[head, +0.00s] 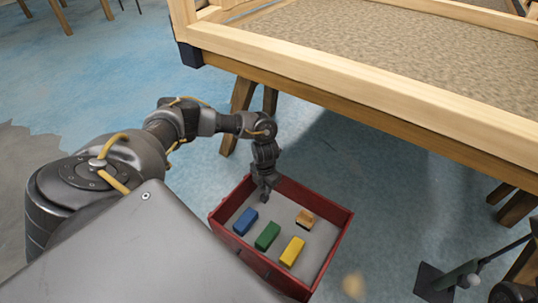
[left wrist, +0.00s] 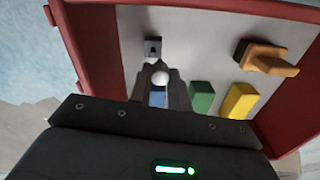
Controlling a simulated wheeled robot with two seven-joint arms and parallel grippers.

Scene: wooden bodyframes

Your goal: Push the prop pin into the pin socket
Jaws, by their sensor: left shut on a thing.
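My left gripper (head: 264,188) reaches down into the red box, over its back left part. In the left wrist view its fingers (left wrist: 157,72) are shut on a small part with a round white end, which I take to be the prop pin (left wrist: 161,77). A small dark block (left wrist: 152,47) shows just past the fingertips; I cannot tell whether it belongs to the held part. The fingers hide much of the pin. I cannot make out the pin socket for certain in either view. My right gripper is not in view.
The red box (head: 328,254) holds a blue block (head: 245,221), a green block (head: 267,236), a yellow block (head: 292,251) and a wooden piece (head: 305,219). A wooden frame (head: 350,77) on trestles stands behind. A dark stand (head: 432,284) is at lower right.

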